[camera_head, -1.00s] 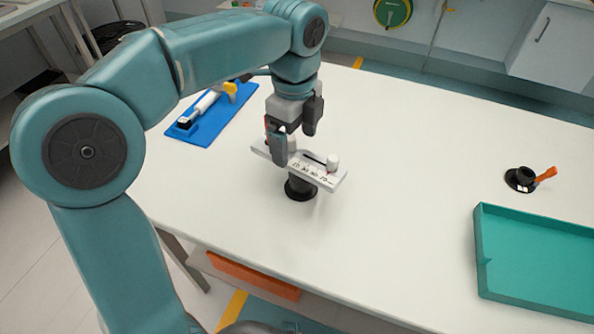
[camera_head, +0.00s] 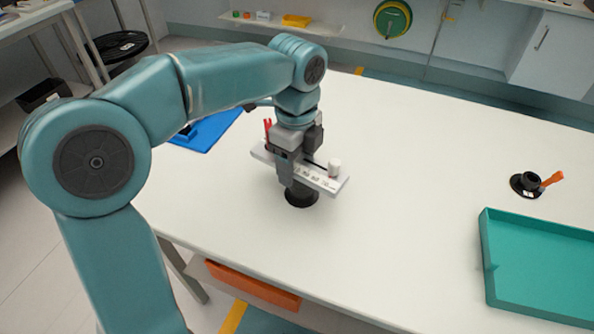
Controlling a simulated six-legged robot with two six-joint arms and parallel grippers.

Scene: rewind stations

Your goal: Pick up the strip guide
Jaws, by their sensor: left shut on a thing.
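The strip guide (camera_head: 328,183) is a white bar with printed marks, a slot and a white knob at its right end. It sits over a round black base (camera_head: 301,196) on the white table. My left gripper (camera_head: 297,162) points down over the left half of the bar and is shut on the guide. Its fingers and body hide the bar's left middle part. A small red part (camera_head: 268,127) shows just left of the gripper. I cannot tell whether the bar is lifted off the base. My right gripper is not in view.
A blue mat (camera_head: 208,132) lies behind my left arm, partly hidden. A black holder with an orange handle (camera_head: 527,183) and a teal tray (camera_head: 490,262) are at the right. The table (camera_head: 410,190) between them and the guide is clear.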

